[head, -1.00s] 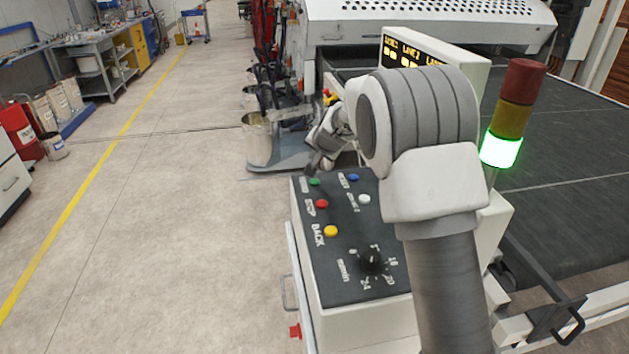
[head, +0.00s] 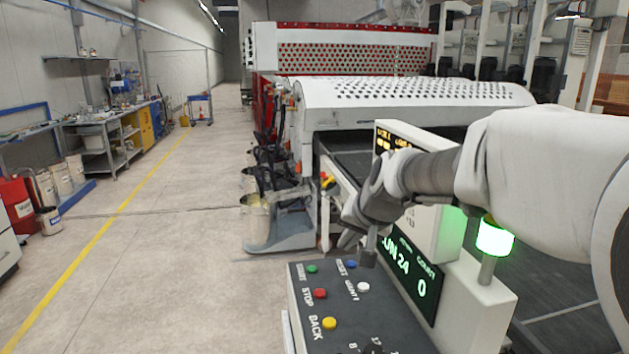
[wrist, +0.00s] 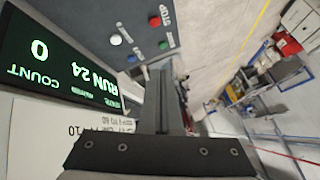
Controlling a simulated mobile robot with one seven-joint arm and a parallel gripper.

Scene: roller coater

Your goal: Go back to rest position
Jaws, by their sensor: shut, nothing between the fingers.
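My gripper (head: 368,252) is shut and empty. In the wrist view my gripper's closed fingers (wrist: 164,75) point toward the panel's edge. My arm reaches in from the right side of the head view.
The panel also carries a green button (head: 311,268), a red button (head: 320,293) and a yellow button (head: 329,323). The display (head: 410,268) behind reads RUN 24, COUNT 0. A lit green lamp (head: 494,240) stands close under my arm. The floor (head: 170,270) at left is clear.

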